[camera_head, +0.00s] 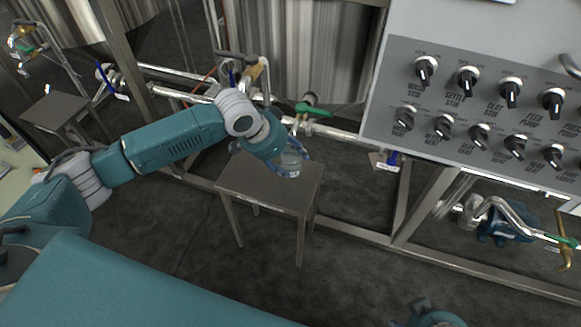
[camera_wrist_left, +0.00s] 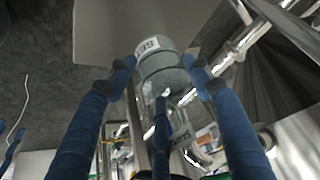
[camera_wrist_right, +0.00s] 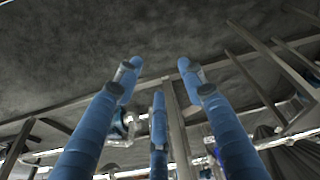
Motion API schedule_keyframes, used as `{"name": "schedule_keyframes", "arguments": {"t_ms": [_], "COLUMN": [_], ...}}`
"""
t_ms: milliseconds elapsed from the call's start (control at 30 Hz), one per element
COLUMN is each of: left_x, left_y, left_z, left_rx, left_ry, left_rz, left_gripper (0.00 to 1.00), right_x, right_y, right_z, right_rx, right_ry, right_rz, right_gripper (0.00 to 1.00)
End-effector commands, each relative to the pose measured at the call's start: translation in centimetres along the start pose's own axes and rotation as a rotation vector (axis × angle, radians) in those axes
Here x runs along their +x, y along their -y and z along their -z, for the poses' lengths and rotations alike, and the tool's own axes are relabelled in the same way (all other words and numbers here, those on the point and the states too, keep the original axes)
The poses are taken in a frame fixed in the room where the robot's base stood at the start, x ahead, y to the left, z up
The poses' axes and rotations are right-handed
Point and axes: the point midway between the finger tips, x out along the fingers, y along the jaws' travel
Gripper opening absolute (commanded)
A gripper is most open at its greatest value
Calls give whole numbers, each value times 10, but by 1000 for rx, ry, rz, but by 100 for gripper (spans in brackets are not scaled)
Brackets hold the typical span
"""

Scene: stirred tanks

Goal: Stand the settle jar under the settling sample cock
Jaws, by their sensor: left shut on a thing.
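The settle jar (camera_head: 291,163) is a small clear jar over the small steel stand (camera_head: 240,178), near its back edge. In the left wrist view the jar (camera_wrist_left: 160,72) shows a white label, partly cut off, starting "SE". My left gripper (camera_head: 285,152) is shut around the jar; I cannot tell whether the jar's base touches the stand. A cock with a green handle (camera_head: 313,110) sits on the pipe just above and behind the jar. Its outlet is hard to make out. My right gripper (camera_wrist_right: 160,65) is open and empty, away from the stand.
A control panel (camera_head: 480,115) with several black knobs fills the upper right. Steel frame rails (camera_head: 350,232) run behind and beside the stand. Another small stand (camera_head: 55,108) is at the far left. A blue pump (camera_head: 500,228) is at the right. Floor in front is clear.

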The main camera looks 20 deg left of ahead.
Motion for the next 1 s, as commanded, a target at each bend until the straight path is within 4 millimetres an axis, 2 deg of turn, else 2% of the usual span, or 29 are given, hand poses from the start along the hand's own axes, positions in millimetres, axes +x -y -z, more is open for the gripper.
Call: {"name": "schedule_keyframes", "arguments": {"t_ms": [67, 267, 400, 767, 800, 867, 1000], "left_x": [3, 23, 33, 35, 35, 35, 35], "left_y": [0, 0, -1, -1, -1, -1, -1], "left_z": [3, -8, -14, -15, -15, -15, -15], "left_rx": [0, 0, 1, 0, 1, 1, 1], "left_ry": [1, 2, 1, 0, 1, 1, 1], "left_rz": [1, 0, 0, -1, 0, 0, 0], "left_gripper": [18, 18, 18, 18, 59, 70, 70], "right_x": [-3, -26, -24, -26, -25, -25, -25], "right_y": [0, -1, -1, -1, -1, -1, -1], "right_z": [0, -1, -2, -1, -2, -2, -2], "right_rx": [0, 1, 2, 2, 2, 2, 1], "right_ry": [-2, -15, -14, -13, -13, -13, -13], "right_rz": [-1, -3, -3, -3, -3, -3, -3], "right_gripper": [40, 40, 40, 40, 40, 40, 40]}}
